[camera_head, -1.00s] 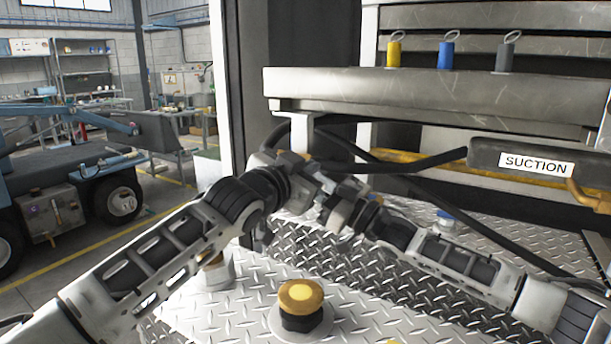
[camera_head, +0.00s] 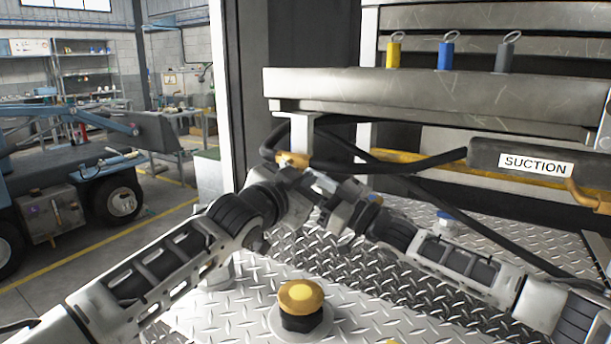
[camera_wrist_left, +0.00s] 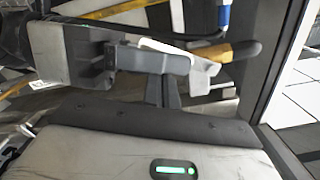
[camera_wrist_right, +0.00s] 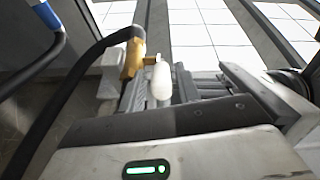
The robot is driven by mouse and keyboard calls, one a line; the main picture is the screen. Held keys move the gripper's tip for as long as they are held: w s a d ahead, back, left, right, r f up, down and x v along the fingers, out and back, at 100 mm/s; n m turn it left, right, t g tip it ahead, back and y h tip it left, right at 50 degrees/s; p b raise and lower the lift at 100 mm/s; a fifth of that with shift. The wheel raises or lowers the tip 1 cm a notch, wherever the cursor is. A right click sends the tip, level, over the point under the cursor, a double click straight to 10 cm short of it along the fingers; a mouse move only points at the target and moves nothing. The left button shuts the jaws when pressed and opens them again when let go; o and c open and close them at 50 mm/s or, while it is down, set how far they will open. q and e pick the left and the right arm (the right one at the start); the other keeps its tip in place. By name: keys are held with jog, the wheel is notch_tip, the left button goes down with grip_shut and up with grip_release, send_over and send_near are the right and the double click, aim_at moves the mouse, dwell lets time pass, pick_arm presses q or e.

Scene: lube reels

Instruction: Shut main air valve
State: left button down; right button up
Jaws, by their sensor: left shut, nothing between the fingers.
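The valve (camera_wrist_right: 135,55) shows as a yellow fitting on a black hose in the right wrist view, with a white rounded lever (camera_wrist_right: 160,80) beside it. The yellow fitting also shows under the rail in the head view (camera_head: 292,159) and in the left wrist view (camera_wrist_left: 235,51). My right gripper (camera_wrist_right: 158,97) has its fingers around or beside the white lever; I cannot tell whether they press on it. My left gripper (camera_head: 318,184) is shut and empty, close to the right gripper and the valve. The two grippers overlap in the head view and partly hide the valve area.
A black box labelled SUCTION (camera_head: 535,163) hangs at right. Black hoses run behind my arms.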

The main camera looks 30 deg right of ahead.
jog(key=shift+s+a+r+y, duration=0.1)
jog(key=shift+a+r+y, duration=0.1)
jog(key=shift+r+y, duration=0.15)
jog(key=shift+s, duration=0.1)
